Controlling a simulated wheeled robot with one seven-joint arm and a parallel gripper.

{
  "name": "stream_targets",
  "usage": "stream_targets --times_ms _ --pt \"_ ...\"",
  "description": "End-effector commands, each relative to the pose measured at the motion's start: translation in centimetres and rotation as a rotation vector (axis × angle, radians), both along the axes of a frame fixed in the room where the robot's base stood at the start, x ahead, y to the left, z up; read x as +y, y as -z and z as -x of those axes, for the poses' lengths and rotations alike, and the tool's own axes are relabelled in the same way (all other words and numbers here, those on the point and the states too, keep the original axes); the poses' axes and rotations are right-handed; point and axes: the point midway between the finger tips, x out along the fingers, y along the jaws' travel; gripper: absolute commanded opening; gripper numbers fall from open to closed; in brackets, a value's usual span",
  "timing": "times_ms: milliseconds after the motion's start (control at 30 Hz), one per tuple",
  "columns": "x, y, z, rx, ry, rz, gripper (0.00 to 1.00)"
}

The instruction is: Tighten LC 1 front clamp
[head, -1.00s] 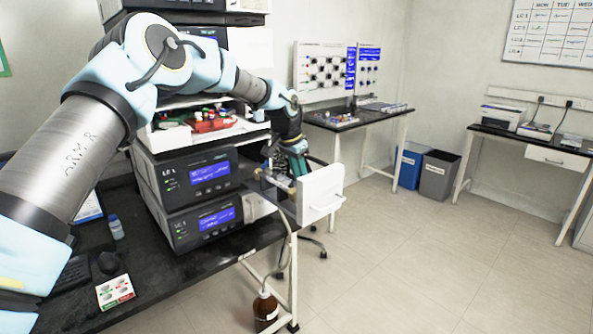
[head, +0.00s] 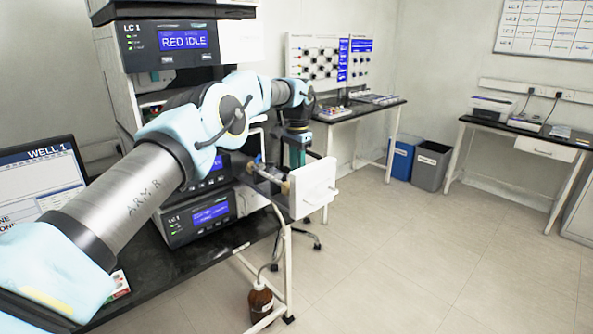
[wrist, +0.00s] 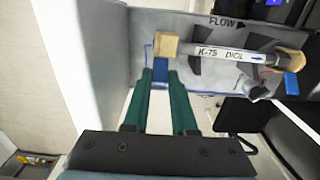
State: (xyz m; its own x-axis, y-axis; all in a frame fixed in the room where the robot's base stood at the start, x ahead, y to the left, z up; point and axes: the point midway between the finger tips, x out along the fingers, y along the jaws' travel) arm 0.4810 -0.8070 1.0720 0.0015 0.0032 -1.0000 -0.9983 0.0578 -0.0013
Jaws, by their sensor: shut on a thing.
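The column (wrist: 222,54), labelled "K-75 DIOL" with an arrow, lies in an open drawer with a white front (head: 314,188). It also shows in the head view (head: 270,175). A tan end fitting (wrist: 165,45) caps its left end in the wrist view. A small blue clamp (wrist: 173,76) sits just below that fitting. My gripper (wrist: 164,75) has its green fingers on either side of this clamp and is shut on it. In the head view my gripper (head: 297,158) points down over the drawer, and the clamp is hidden there. A second blue clamp (wrist: 291,83) sits near the column's right end.
The LC 1 unit (head: 208,215) stands on the black bench, left of the drawer. Blue (head: 402,157) and grey (head: 431,166) bins stand beyond. The floor at the right is open.

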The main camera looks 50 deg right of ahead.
Motion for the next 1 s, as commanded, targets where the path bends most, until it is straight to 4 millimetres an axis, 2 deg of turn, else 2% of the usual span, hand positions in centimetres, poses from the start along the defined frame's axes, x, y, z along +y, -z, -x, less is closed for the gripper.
stream_targets --times_ms 567,600,833,1000 --pt "0.14 0.49 0.07 0.003 0.000 -0.019 0.00" --pt "0.14 0.50 0.07 0.003 0.000 -0.019 0.29" --pt "0.05 0.29 0.04 0.001 0.000 -0.015 0.55" --pt "0.02 0.21 0.03 0.001 0.000 -0.013 0.55"
